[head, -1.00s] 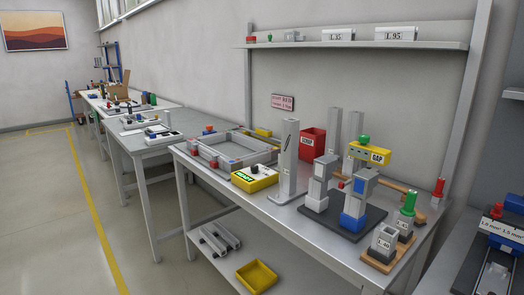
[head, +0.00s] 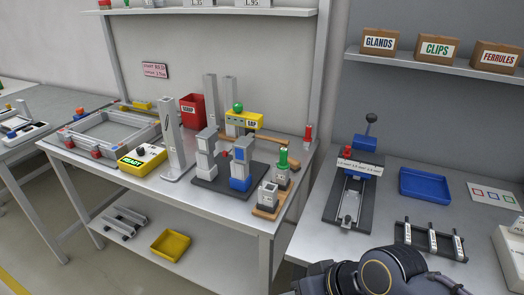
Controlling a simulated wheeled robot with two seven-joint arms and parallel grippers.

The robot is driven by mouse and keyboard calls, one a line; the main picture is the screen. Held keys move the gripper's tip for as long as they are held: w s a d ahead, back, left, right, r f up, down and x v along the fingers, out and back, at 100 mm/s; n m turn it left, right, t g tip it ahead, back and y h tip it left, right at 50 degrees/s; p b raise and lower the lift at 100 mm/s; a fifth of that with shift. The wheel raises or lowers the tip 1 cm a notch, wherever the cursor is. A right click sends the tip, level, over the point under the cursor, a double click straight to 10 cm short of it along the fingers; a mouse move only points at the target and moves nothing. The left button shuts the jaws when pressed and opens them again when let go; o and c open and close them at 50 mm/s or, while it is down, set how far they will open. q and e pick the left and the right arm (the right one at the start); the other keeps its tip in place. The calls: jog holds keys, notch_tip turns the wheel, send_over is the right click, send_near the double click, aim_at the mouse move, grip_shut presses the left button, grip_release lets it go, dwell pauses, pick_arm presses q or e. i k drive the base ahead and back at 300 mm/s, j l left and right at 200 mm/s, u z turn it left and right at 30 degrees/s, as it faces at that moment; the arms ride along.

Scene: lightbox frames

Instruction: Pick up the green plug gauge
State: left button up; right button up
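The green plug gauge (head: 283,158) stands upright with its green handle up, at the right end of the steel bench. Its lower part is hidden in a grey block (head: 281,178) on a wooden base (head: 267,211). A second grey block (head: 268,195) with an opening on top stands in front of it on the same base. A dark part of my arm shows at the bottom right, well apart from the gauge. Neither of my grippers shows.
Left of the gauge, grey and blue block stands rest on a dark plate (head: 215,190). Behind are a yellow gap gauge (head: 244,119), a red bin (head: 193,110) and a red-handled piece (head: 307,135). A second bench on the right holds a lever press (head: 357,172) and a blue tray (head: 425,184).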

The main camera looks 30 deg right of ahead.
aim_at(283, 165)
jog(key=i+z, duration=0.1)
jog(key=z, duration=0.65)
jog(key=i+j+z, duration=0.15)
jog(key=z, duration=0.25)
jog(key=i+j, duration=0.85)
jog(key=j, duration=0.15)
